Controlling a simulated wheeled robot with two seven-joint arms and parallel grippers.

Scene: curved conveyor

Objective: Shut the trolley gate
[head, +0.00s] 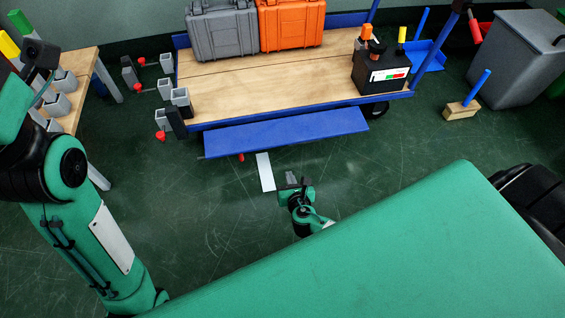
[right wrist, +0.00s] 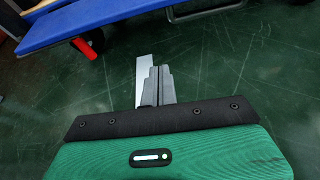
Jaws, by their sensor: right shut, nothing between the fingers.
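The trolley (head: 260,92) has a wooden deck and blue edges. Its gate, a long blue panel (head: 285,132), lies folded outward along the near side, tilted and not upright. The gate seems to show at the upper left in the right wrist view (right wrist: 75,22). My right gripper (head: 291,180) is on the near side of the gate, apart from it, over the floor. Its fingers (right wrist: 157,85) are together and empty in the right wrist view. My left arm stands at the left of the head view; its gripper is not clearly visible.
A grey case (head: 221,35), an orange case (head: 290,25) and a black box (head: 381,75) stand on the deck. A white strip (head: 265,172) lies on the floor by my right gripper. A grey bin (head: 512,58) stands at right, a wooden bench (head: 85,65) at left.

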